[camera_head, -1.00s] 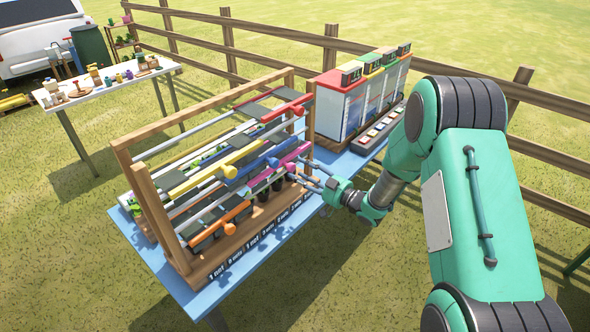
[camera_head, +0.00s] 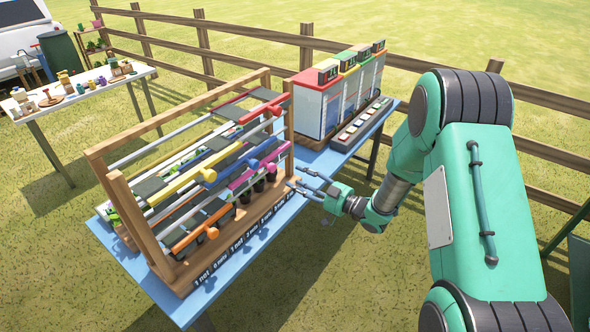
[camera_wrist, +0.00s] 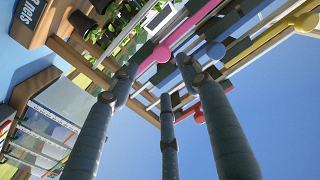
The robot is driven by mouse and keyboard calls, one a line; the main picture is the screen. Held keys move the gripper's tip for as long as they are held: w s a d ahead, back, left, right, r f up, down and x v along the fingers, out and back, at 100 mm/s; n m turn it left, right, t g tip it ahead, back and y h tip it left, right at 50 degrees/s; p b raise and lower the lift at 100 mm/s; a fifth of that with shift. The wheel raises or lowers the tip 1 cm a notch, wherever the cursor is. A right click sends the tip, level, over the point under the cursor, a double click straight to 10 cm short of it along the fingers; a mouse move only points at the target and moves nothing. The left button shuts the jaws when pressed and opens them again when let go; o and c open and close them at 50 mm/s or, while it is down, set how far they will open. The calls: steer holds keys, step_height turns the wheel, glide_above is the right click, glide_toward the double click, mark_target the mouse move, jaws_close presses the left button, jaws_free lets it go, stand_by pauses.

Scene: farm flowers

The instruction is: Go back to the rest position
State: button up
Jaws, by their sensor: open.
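My gripper (camera_head: 306,184) is open and empty in the head view, with its fingers pointing left at the right end of the wooden rack. In the wrist view my gripper (camera_wrist: 163,92) shows its spread fingers with nothing between them. The wooden rack (camera_head: 140,226) holds coloured sliding bars on rails, including a yellow bar (camera_head: 190,184), an orange bar (camera_head: 200,226) and a red bar (camera_head: 262,109).
The rack stands on a blue table (camera_head: 172,308). A coloured four-part cabinet (camera_head: 330,105) with a button panel (camera_head: 360,124) stands behind my gripper. A white table (camera_head: 72,95) with small items is at the far left. A wooden fence (camera_head: 250,34) runs behind. Open grass lies in front.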

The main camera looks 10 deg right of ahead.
steer(key=w+d+r+m+t+h, duration=0.1)
steer(key=d+r+h, duration=0.25)
steer(key=r, duration=0.25)
steer(key=w+d+r+m+h, duration=0.1)
steer(key=d+r+h, duration=0.2)
steer(key=r+h, duration=0.15)
steer(key=s+d+r+m+g+h, duration=0.1)
steer(key=s+d+r+m+h, duration=0.35)
steer(key=s+r, duration=0.45)
steer(key=s+a+r+m+g, duration=0.1)
steer(key=s+a+g, duration=0.1)
steer(key=s, duration=1.6)
steer(key=s+a+m+g, duration=0.1)
steer(key=s+g, duration=0.4)
steer(key=s, duration=1.3)
steer(key=shift+s+a+r, duration=0.15)
steer(key=shift+a+r, duration=0.2)
steer(key=shift+a, duration=0.3)
